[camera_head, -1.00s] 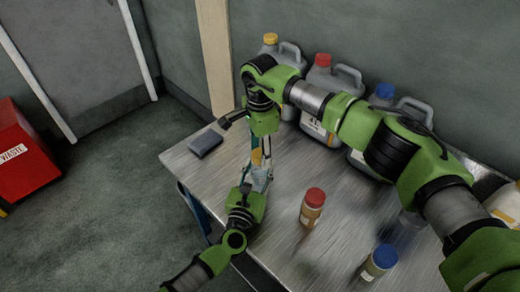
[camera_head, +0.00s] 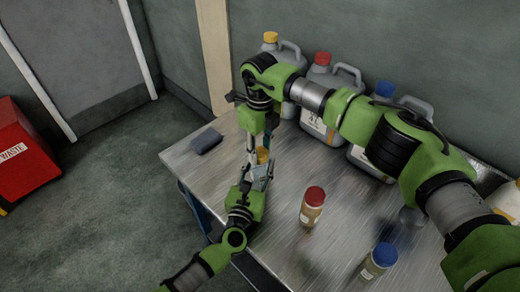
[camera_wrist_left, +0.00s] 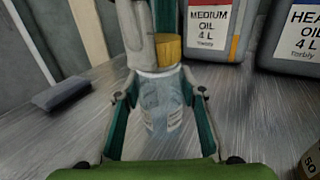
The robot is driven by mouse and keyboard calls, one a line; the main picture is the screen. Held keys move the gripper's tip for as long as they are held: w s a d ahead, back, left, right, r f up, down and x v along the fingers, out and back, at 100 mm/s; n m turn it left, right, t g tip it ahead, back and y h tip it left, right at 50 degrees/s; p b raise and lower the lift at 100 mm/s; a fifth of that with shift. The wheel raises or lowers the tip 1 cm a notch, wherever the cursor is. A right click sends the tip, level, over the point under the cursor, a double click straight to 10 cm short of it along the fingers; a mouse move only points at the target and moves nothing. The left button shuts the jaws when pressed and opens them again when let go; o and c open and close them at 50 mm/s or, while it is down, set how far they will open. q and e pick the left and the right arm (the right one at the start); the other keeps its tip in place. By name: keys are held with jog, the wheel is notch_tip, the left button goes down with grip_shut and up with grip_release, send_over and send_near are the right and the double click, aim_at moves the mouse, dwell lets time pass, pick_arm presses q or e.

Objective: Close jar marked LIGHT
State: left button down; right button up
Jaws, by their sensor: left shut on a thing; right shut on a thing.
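A pale, see-through jar (camera_wrist_left: 160,105) with a faint label stands upright between the fingers of my left gripper (camera_wrist_left: 160,112), which is shut on it. In the head view the jar (camera_head: 261,173) is small and partly covered. A yellow lid (camera_wrist_left: 168,50) is at the jar's top, and it also shows in the head view (camera_head: 262,154). My right gripper (camera_head: 254,148) comes down from above and is shut on the yellow lid. Its fingers hide part of the lid, so I cannot tell how tightly it sits. I cannot read the jar's label.
A red-capped jar (camera_head: 312,206) and a blue-capped jar (camera_head: 378,262) stand on the metal table (camera_head: 335,170). Yellow-, red- and blue-capped canisters (camera_head: 322,120) line the wall. A dark block (camera_head: 206,140) lies at the left corner. A red waste bin (camera_head: 22,158) stands on the floor.

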jog(key=m, duration=0.8)
jog(key=shift+m, duration=0.3)
jog(key=o, duration=1.2)
jog(key=shift+r, duration=0.1)
jog(key=shift+r, duration=2.2)
jog(key=n, duration=0.1)
jog(key=r+n, duration=0.1)
jog(key=n, duration=0.3)
jog(key=shift+r, duration=0.25)
notch_tip(320, 180, up, 2)
jog(key=n, duration=0.7)
